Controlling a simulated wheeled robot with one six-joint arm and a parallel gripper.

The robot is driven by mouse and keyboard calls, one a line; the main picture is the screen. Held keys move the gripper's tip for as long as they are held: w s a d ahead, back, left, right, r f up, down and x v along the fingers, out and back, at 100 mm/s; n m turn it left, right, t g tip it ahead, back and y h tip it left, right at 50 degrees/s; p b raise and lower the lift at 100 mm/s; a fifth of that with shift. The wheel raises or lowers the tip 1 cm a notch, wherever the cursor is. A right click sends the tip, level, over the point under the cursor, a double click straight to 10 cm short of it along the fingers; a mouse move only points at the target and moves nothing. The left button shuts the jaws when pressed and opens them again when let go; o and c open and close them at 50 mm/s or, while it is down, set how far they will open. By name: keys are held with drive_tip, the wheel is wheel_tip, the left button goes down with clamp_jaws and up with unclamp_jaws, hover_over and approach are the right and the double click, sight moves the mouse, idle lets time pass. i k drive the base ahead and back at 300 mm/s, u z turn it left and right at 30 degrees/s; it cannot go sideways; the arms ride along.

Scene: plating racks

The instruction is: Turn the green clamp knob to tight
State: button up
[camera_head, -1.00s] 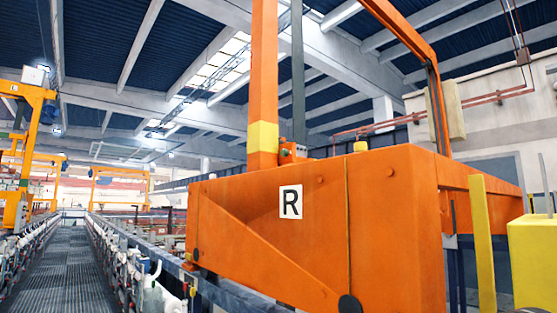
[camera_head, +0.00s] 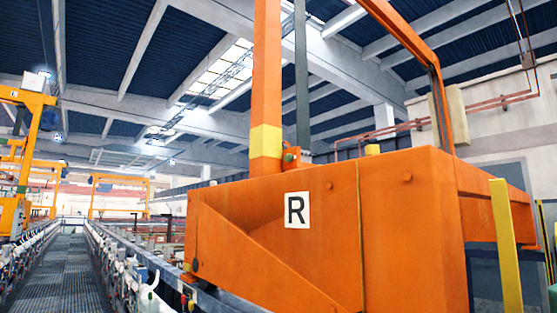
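I cannot make out a green clamp knob for certain in the head view. A small green round part (camera_head: 289,157) sits on top of the orange machine, beside the foot of its upright post; I cannot tell what it is. A pale green shape (camera_head: 553,297) is cut off at the lower right edge. My gripper is not in view.
A large orange machine housing (camera_head: 410,230) with an R sign (camera_head: 297,210) fills the middle and right. A yellow post (camera_head: 506,245) stands to its right. A grated walkway (camera_head: 62,270) runs away on the left, with a pipe-lined rail (camera_head: 115,262) between it and the machine.

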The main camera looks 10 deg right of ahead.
sight(288, 158)
drive_tip(key=u, duration=1.5)
drive_tip(key=i, duration=3.15)
drive_tip(key=z, duration=3.25)
